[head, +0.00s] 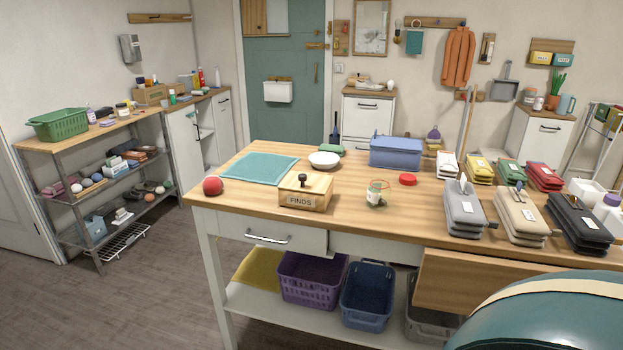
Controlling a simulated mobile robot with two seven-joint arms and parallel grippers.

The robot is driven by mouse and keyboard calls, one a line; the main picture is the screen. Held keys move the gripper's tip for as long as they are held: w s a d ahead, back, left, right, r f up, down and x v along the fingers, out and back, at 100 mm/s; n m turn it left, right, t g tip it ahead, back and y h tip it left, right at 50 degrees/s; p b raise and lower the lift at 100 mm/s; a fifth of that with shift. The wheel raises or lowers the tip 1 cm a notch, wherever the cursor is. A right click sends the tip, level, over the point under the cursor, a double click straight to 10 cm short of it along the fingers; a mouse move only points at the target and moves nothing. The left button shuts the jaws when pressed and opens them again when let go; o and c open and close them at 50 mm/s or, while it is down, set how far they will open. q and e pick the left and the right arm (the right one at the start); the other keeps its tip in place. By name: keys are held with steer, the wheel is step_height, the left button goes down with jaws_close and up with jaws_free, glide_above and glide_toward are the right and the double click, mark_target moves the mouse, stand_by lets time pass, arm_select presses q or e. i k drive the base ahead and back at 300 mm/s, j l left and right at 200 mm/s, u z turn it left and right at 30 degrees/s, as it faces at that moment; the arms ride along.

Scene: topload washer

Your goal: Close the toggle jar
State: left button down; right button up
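A small glass jar (377,196) with a pale label and a reddish ring at its rim stands upright on the wooden table, right of the box marked FINDS. It looks like the toggle jar. Its lid and clasp are too small to make out, so I cannot tell whether it is open. A round red disc (407,179) lies on the table just behind and right of the jar, apart from it. Neither of my grippers is in view.
The FINDS box (306,196) is close left of the jar; a white bowl (324,159) and blue bin (396,152) are behind. Several pouches (464,210) crowd the right side. A rounded teal form (560,315) blocks the lower right. The tabletop before the jar is clear.

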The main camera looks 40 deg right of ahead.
mark_target(379, 193)
steer(key=z, duration=1.65)
